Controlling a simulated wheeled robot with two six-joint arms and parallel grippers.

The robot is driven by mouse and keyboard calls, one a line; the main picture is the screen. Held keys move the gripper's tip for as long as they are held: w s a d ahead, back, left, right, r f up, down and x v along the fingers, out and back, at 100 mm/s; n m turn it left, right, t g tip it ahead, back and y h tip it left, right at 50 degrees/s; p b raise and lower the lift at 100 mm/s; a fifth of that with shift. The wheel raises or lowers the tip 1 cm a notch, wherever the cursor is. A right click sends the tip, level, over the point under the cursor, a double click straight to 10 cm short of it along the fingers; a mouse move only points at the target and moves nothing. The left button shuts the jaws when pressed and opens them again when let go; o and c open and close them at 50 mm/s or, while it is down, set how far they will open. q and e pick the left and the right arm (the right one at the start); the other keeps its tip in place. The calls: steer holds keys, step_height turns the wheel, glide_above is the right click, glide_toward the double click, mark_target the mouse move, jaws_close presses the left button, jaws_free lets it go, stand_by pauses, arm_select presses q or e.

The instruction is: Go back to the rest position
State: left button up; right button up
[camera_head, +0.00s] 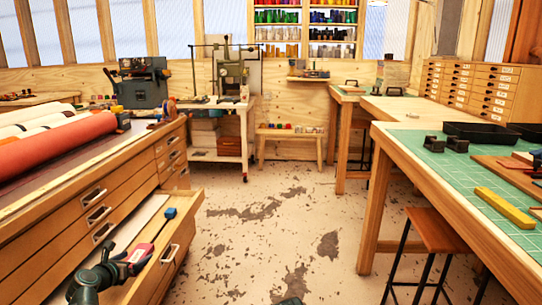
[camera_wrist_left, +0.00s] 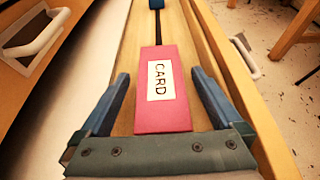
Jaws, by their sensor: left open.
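My left gripper (camera_head: 112,264) is at the lower left, over the open drawer (camera_head: 190,222) of the wooden cabinet. In the left wrist view its two fingers (camera_wrist_left: 160,78) are spread wide. Between and beyond them lies a red block (camera_wrist_left: 158,115) with a white label reading CARD. A dark rod runs from the block to a small blue end (camera_head: 170,212). The fingers stand apart from the block's sides, with gaps showing.
Red and white rolls (camera_head: 55,150) lie on the cabinet top. The drawer's front handle (camera_head: 170,254) faces the open floor (camera_head: 250,235). At right stands a bench with a green mat (camera_head: 480,180), and a wooden stool (camera_head: 436,230) is below it. The middle floor is clear.

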arm_select(q)
steer(key=shift+w+d+f, duration=0.1)
steer(key=shift+w+f, duration=0.2)
steer(key=shift+w, duration=0.35)
steer(key=p+v, duration=0.5)
steer(key=v, duration=0.9)
steer(key=shift+w+r, duration=0.1)
steer(key=b+x, duration=0.5)
steer(key=x, duration=0.9)
steer(key=shift+f, duration=0.2)
steer(key=r+p, duration=0.8)
steer(key=shift+s+r, duration=0.2)
steer(key=shift+r, duration=0.2)
steer(key=shift+f, duration=0.1)
